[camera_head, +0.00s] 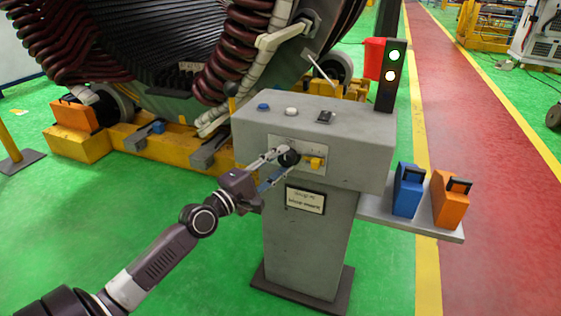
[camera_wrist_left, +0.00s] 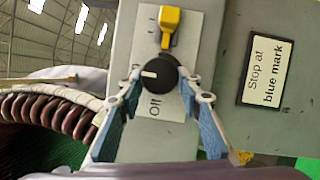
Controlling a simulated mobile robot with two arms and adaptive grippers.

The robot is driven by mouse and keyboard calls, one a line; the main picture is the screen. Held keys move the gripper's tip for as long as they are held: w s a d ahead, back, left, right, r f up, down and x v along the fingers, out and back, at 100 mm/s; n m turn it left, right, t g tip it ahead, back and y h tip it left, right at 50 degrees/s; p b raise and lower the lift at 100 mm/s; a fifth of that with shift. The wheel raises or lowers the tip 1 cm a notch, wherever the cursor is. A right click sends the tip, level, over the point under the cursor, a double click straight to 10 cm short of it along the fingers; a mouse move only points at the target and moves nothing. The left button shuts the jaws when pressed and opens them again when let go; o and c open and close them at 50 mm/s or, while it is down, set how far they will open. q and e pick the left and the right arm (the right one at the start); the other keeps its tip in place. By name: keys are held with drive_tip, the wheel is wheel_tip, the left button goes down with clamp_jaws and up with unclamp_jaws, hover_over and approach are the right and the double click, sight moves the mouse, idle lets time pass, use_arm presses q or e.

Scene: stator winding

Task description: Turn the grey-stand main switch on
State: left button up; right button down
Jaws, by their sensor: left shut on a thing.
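The grey stand (camera_head: 310,235) stands in the middle of the head view. On its front panel is a black round switch knob (camera_head: 289,158), also in the left wrist view (camera_wrist_left: 160,82). The knob's white mark points left in the wrist view, towards the panel's upper side. An "Off" label (camera_wrist_left: 155,106) shows below the knob there. My left gripper (camera_head: 284,156) is shut on the knob, a finger on each side; its fingertips show in the wrist view (camera_wrist_left: 165,80). A yellow handle (camera_head: 314,162) sits beside the knob. My right gripper is not in view.
A light post (camera_head: 391,76) on the stand has two lit lamps. Blue (camera_head: 263,107) and white (camera_head: 291,111) buttons are on top. A side shelf holds a blue box (camera_head: 408,190) and an orange box (camera_head: 451,200). The large wound stator (camera_head: 180,45) stands behind.

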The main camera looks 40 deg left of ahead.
use_arm(q)
drive_tip(key=shift+f, duration=0.1)
drive_tip(key=o, duration=1.2)
drive_tip(key=shift+c, duration=0.2)
drive_tip(key=s+a, duration=0.1)
drive_tip(key=s, duration=1)
drive_tip(key=shift+s+a+f, duration=0.35)
drive_tip(key=shift+s+f, duration=0.05)
drive_tip(key=shift+f, duration=0.05)
